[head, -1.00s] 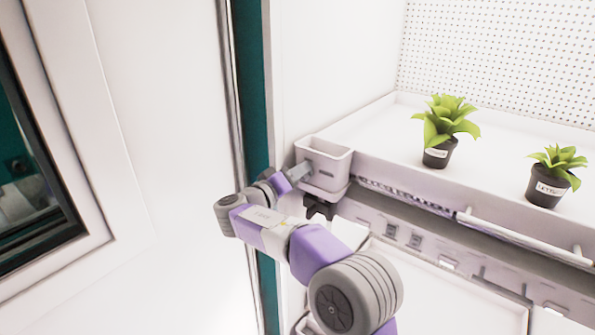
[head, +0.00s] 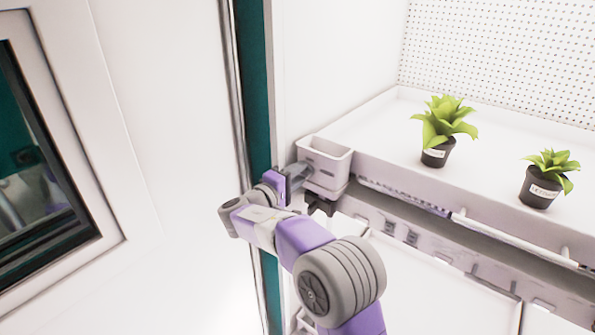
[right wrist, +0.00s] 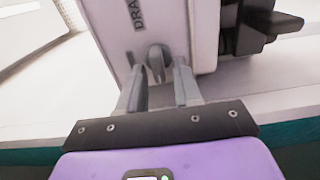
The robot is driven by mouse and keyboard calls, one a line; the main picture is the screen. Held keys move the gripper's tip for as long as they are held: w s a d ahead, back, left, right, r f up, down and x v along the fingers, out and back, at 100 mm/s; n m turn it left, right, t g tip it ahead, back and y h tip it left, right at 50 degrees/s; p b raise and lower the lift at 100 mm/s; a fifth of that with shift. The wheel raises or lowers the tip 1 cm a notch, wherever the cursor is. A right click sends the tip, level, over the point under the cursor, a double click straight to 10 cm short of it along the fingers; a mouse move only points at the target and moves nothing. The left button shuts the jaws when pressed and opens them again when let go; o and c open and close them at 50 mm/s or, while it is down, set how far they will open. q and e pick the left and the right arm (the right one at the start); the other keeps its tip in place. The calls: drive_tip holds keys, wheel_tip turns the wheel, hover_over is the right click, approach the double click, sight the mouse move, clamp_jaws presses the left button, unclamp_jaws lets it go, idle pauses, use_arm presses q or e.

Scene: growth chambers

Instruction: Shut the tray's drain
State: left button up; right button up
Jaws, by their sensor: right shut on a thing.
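The white growing tray (head: 372,128) lies in the chamber, with a small drain box (head: 326,162) at its near left corner. In the right wrist view the box (right wrist: 185,25) carries lettering that begins "DRA". A grey drain knob (right wrist: 158,60) sticks out of its face below the lettering. My right gripper (right wrist: 158,80) is shut on this knob, one finger on each side. In the head view my right gripper (head: 303,170) is at the left side of the box. My left gripper is not in view.
Two potted plants (head: 437,150) (head: 540,192) stand on the tray. A rail (head: 510,238) runs along the shelf's front, with a lower tray (head: 440,285) beneath. A white door with a window (head: 60,150) stands open at left. A dark fitting (right wrist: 262,25) juts out beside the box.

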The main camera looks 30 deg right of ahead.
idle(0.3)
drive_tip(key=o, duration=0.7)
drive_tip(key=v, duration=0.7)
drive_tip(key=shift+s+a+p, duration=0.15)
drive_tip(key=shift+a+p, duration=0.05)
drive_tip(key=shift+p, duration=0.15)
drive_tip(key=shift+f, duration=0.1)
